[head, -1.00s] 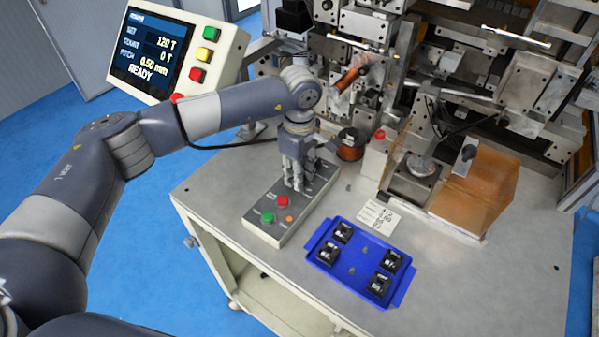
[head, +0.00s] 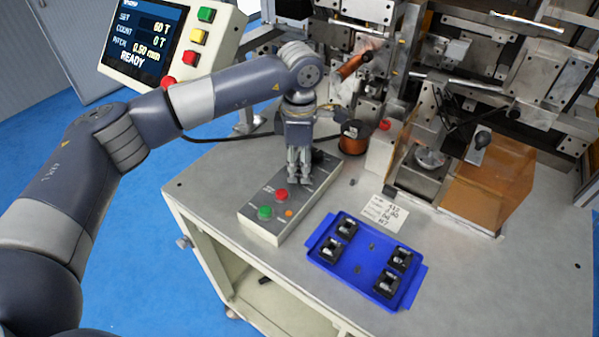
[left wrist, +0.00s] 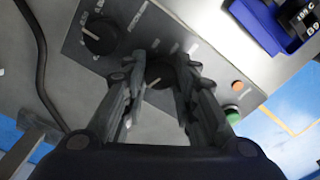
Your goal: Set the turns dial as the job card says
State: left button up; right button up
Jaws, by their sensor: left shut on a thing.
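The turns dial (left wrist: 158,74) is a dark round knob with a pale pointer line on the grey control box (head: 262,228). My left gripper (head: 299,180) points down at the box and is shut on this dial; its fingers sit on either side of it in the left wrist view (left wrist: 160,80). In the head view the fingers hide the dial. The display (head: 145,42) reads SET 60 T, COUNT 0 T, PITCH 0.50 mm, READY. The job card (head: 383,213) lies on the table; its handwriting is too small to read surely. My right gripper is not in view.
A second dark knob (left wrist: 101,35) sits beside the held one. The box also has red (head: 281,195) and green (head: 265,212) buttons. A blue tray (head: 335,267) with several black parts stands in front. A copper spool (head: 353,140) and the winder are behind.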

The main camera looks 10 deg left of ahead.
aim_at(300, 170)
pick_arm(q)
jog(key=shift+n+b, duration=0.8)
jog(key=shift+n, duration=0.4)
jog(key=shift+r, duration=0.1)
jog(key=o, duration=1.1)
notch_tip(300, 170, up, 12)
jog(key=shift+f, duration=0.1)
